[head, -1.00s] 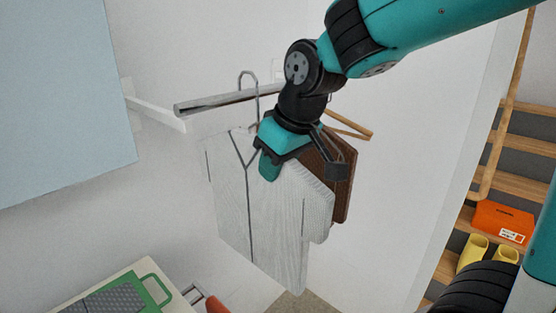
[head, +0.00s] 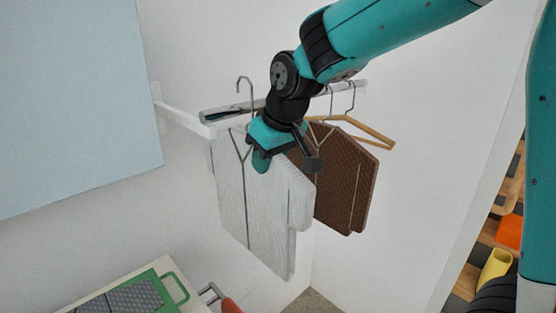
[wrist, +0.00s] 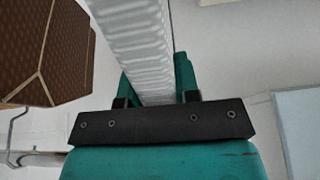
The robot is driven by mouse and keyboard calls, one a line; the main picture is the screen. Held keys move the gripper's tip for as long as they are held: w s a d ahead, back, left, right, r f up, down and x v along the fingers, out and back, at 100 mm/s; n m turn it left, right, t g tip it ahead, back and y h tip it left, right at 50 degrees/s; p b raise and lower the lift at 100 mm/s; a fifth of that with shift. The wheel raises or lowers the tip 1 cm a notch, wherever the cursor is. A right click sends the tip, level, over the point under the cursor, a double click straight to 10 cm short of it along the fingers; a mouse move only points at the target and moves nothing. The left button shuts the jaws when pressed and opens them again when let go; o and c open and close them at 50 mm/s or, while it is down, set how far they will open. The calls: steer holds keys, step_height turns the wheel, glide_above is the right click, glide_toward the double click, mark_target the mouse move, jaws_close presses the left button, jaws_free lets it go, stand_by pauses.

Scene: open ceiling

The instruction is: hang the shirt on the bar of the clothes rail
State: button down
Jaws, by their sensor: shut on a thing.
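The white shirt (head: 262,220) hangs from its hanger in the head view, near the left end of the clothes rail. My gripper (head: 264,160) is shut on the shirt's upper part. In the wrist view the shirt (wrist: 138,40) is a pale ribbed strip between the green fingers (wrist: 158,85). The shirt's grey hook (head: 245,88) rises above the level of the bar (head: 222,113), close to its left end. I cannot tell whether the hook is around the bar or beside it. My wrist hides the middle of the bar.
A brown garment (head: 345,185) hangs right of the shirt, and a wooden hanger (head: 370,133) is beside it. The brown garment also shows in the wrist view (wrist: 50,45). A pale blue panel (head: 70,100) is at the left. A table with a green-framed item (head: 172,283) stands below.

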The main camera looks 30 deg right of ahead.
steer(key=shift+s+b+x, duration=0.2)
steer(key=shift+b+x, duration=1.35)
steer(key=shift+x, duration=0.45)
steer(key=shift+f, duration=0.1)
steer(key=c, duration=0.8)
jaws_free()
steer(key=b+v, duration=0.3)
steer(key=v, duration=1.4)
steer(key=s+a+f+n+g+y, duration=0.1)
steer(key=s+a+f, duration=0.1)
steer(key=s+f, duration=0.4)
steer(key=s+a+f+n+g+y+b, duration=0.1)
steer(key=s+a+f+g, duration=0.1)
steer(key=s+f, duration=0.4)
steer(key=s+a+f+n+g+b, duration=0.1)
steer(key=s+a+f, duration=0.3)
steer(key=f, duration=0.6)
steer(key=shift+s+a+f+y, duration=0.15)
steer(key=shift+s+y, duration=0.25)
steer(key=shift+s, duration=1)
